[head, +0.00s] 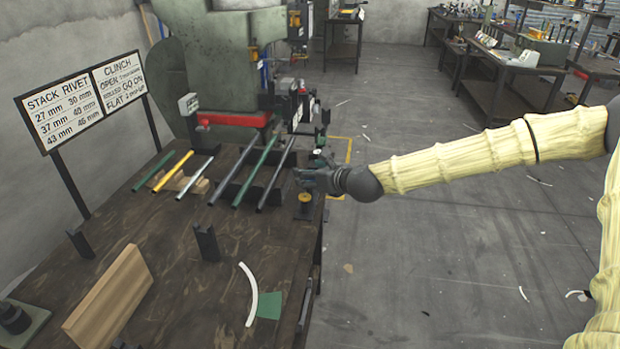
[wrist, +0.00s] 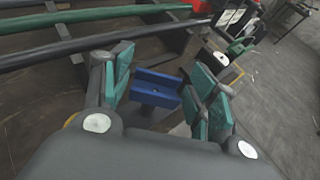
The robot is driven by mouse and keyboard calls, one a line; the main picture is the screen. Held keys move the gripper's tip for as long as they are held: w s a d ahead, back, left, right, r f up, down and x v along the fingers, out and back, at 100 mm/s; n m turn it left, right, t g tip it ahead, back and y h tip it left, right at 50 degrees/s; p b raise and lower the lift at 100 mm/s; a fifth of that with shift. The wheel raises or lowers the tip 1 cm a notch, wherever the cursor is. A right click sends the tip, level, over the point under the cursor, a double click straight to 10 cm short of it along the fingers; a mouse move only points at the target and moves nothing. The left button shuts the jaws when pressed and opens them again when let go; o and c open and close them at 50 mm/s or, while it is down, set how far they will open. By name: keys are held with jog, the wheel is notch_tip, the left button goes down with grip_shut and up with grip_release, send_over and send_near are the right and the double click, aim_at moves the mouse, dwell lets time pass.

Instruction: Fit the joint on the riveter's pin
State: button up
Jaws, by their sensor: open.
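My gripper (head: 316,180) is at the right edge of the workbench, beside the ends of the rods. In the wrist view its teal-padded fingers (wrist: 165,78) are apart, with nothing held. A blue notched block (wrist: 155,88) shows in the gap between the fingers; I cannot tell whether it touches them. A large grey-green press (head: 222,60) with a red part (head: 235,118) stands behind the bench, probably the riveter. I cannot make out its pin. No part is clearly recognisable as the joint; a dark rod (head: 276,178) and a green rod (head: 254,172) lie on supports left of my gripper.
Shorter green, yellow (head: 174,172) and silver rods lie further left on the bench (head: 165,235). A wooden block (head: 108,300), a dark upright bracket (head: 207,243), a curved white strip (head: 250,295) and a sign (head: 82,97) are there too. Floor (head: 430,240) right of the bench is mostly open.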

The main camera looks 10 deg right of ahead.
jog(key=shift+x, duration=1.1)
jog(key=c, duration=0.8)
jog(key=shift+o, duration=0.2)
